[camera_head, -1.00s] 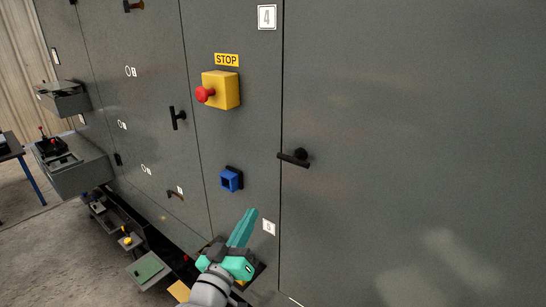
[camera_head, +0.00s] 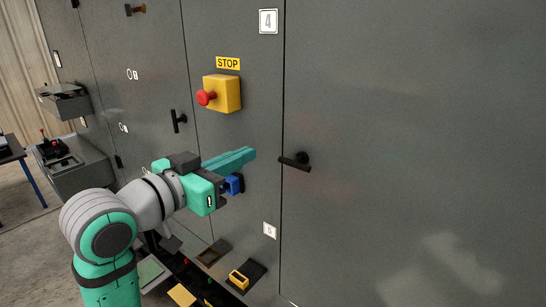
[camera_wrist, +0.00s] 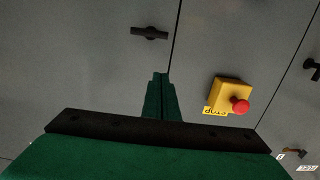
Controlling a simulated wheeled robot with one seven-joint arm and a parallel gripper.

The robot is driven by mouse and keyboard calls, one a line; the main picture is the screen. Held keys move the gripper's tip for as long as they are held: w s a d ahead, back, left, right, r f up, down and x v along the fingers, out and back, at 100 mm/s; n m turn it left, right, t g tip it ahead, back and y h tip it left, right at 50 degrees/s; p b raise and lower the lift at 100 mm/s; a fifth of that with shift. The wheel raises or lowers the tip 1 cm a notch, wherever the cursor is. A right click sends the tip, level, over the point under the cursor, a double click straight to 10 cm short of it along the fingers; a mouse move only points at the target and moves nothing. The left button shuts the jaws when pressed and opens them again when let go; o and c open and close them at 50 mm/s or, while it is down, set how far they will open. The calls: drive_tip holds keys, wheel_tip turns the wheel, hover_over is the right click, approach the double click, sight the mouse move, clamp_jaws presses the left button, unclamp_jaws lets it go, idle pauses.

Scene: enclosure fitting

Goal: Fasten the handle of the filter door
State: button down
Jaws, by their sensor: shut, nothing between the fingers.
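A black bar handle (camera_head: 295,161) sits on the large grey door (camera_head: 420,130) at the right, close to the seam at its left edge. The bar lies nearly level, tilted slightly, with its left end at the seam. No label names the filter door, so I cannot tell for sure that this is it. The handle also shows in the wrist view (camera_wrist: 150,33), ahead of the fingers and to their left. My gripper (camera_head: 250,154) is shut and empty. Its green fingers point right towards the handle, apart from it in the picture. The fingers also show in the wrist view (camera_wrist: 160,78).
A yellow box with a red stop button (camera_head: 221,93) juts out above my gripper. A blue square fitting (camera_head: 235,184) is partly hidden behind it. Another black handle (camera_head: 179,121) stands upright to the left. A yellow-framed fitting (camera_head: 239,280) is low down. The right door is otherwise bare.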

drive_tip(key=w+d+f, duration=0.4)
drive_tip(key=w+d, duration=0.2)
drive_tip(key=w, duration=0.2)
drive_tip(key=shift+w+d+f, duration=0.25)
drive_tip(key=shift+w, duration=0.1)
idle(0.3)
drive_tip(key=shift+a, duration=0.15)
